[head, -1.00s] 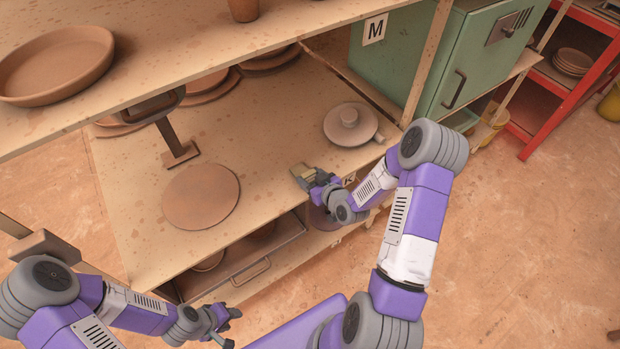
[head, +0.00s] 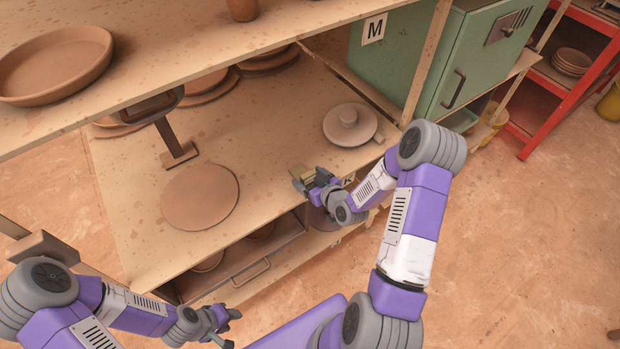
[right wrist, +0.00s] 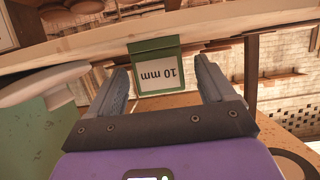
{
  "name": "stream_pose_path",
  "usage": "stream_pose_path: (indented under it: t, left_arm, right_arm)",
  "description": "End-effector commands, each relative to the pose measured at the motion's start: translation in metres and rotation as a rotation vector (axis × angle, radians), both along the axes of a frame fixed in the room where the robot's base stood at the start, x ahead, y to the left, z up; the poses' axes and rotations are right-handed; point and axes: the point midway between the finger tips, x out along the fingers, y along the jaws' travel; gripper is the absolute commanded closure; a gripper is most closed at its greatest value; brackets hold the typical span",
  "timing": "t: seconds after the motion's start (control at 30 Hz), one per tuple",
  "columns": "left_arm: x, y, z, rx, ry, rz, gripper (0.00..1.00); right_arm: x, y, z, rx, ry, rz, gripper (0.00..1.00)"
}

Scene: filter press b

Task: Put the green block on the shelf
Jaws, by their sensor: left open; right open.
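The green block (right wrist: 143,52) shows in the right wrist view with a white label reading "10 mm" upside down. It is between the spread fingers of my right gripper (right wrist: 161,68), which is open around it. In the head view the block (head: 302,172) looks olive-brown and is at the front edge of the shelf board (head: 262,125), at the tip of my right gripper (head: 312,178). I cannot tell whether its whole base rests on the board. My left gripper (head: 227,326) is open and empty, low in front of the shelf unit, away from the block.
A round clay disc (head: 200,196) and a lidded round piece (head: 350,124) lie on the board, with bare space between. A dark upright stand (head: 180,152) is behind the disc. An upper board (head: 180,50) overhangs the back. A green cabinet (head: 470,60) stands right.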

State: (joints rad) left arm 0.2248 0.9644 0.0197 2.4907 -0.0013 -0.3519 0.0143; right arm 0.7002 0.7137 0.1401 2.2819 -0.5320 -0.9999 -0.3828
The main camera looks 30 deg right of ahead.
Motion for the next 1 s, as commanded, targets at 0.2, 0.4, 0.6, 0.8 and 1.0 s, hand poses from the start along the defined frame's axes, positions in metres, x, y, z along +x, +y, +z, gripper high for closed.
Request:
stream_pose_path:
  t: [0.2, 0.4, 0.6, 0.8, 1.0]
  left_arm:
    - [0.0, 0.0, 0.003, 0.0, 0.0, 0.0, 0.57]
    - [0.0, 0.0, 0.004, 0.0, 0.0, 0.0, 0.57]
    - [0.0, 0.0, 0.032, 0.0, 0.0, 0.0, 0.57]
    - [0.0, 0.0, 0.049, 0.0, 0.0, 0.0, 0.57]
    - [0.0, 0.0, 0.055, 0.0, 0.0, 0.0, 0.57]
  right_arm:
    - [-0.031, -0.003, 0.015, 0.0, 0.0, -0.003, 0.17]
    - [-0.077, -0.008, 0.034, -0.001, 0.001, -0.005, 0.17]
    - [-0.095, -0.008, 0.046, 0.002, 0.003, -0.001, 0.17]
    - [-0.105, -0.009, 0.049, 0.002, 0.001, -0.001, 0.17]
    - [-0.11, -0.009, 0.049, 0.0, -0.001, -0.001, 0.17]
